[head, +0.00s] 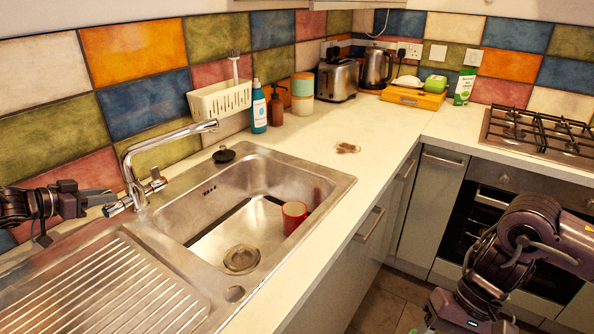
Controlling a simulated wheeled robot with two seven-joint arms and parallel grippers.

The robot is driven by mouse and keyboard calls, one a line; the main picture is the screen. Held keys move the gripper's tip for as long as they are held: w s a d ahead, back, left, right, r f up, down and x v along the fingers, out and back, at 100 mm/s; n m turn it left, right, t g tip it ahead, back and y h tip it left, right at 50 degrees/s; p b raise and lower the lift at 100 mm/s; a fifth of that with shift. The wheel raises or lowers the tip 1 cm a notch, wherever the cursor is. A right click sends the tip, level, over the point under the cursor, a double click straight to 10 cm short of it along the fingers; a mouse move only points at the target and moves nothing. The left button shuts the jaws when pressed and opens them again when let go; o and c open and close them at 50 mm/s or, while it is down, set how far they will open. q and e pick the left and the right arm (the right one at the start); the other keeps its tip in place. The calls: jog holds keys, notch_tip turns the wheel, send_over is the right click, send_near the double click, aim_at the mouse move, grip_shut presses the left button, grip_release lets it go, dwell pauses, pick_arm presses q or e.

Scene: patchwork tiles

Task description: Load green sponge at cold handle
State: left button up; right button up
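The mixer tap (155,150) stands behind the steel sink, with one lever handle (154,181) to the right of its base and another handle (118,206) at its left front. I cannot tell which is the cold one. My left gripper (98,197) is at the left edge, beside the left handle; whether its fingers are apart or closed is unclear, and I see nothing clearly held.
A red mug (293,216) lies in the sink basin (225,225). A black plug (224,155) rests on the rim. A cream rack (220,100), bottles (258,105), toaster (337,79) and kettle (376,68) line the wall. The counter right of the sink is mostly clear.

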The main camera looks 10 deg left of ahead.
pick_arm(q)
jog(key=shift+x, duration=0.8)
pick_arm(e)
jog(key=shift+r, duration=0.15)
pick_arm(q)
jog(key=shift+c, duration=0.2)
grip_shut()
